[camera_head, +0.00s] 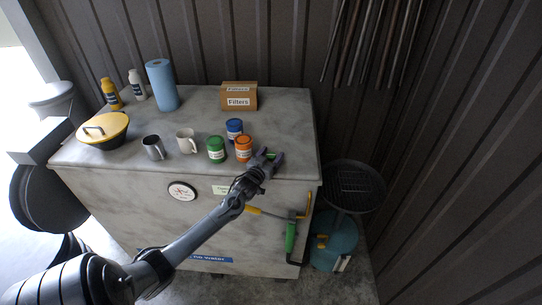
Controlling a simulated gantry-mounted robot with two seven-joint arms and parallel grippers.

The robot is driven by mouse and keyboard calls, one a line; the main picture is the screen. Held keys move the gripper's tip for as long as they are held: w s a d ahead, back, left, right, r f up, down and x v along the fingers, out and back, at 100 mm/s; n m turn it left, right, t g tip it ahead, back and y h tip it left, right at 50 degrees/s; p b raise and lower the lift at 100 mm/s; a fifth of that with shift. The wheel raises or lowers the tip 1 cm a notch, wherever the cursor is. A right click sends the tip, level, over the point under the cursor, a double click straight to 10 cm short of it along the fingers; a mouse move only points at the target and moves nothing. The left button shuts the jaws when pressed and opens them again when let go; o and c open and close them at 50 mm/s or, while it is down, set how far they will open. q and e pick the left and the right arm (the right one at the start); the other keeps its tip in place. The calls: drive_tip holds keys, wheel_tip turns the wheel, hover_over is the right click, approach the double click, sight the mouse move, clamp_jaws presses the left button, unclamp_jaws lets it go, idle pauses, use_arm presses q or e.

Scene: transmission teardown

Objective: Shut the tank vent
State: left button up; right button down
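A teal tank (337,243) stands on the floor to the right of the bench, below a dark round pan with a grid (352,184). No vent can be made out on it at this size. My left gripper (271,157) is above the front right edge of the bench top, beside an orange-lidded jar (243,148), to the left of and above the tank. Small green and purple patches show at its fingers. Whether the fingers are apart or closed is too small to tell. My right gripper is out of view.
The grey bench (290,117) holds a green jar (216,150), a blue jar (234,128), two mugs, a yellow-lidded bowl (103,128), a blue roll (162,85) and a Filters box (239,96). Yellow and green-handled tools (290,236) hang on its front. Rods hang on the wall.

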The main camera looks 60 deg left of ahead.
use_arm(q)
drive_tip(key=b+v, duration=0.1)
drive_tip(key=v, duration=0.9)
drive_tip(key=shift+s+d, duration=0.2)
drive_tip(key=shift+s, duration=0.15)
idle(0.3)
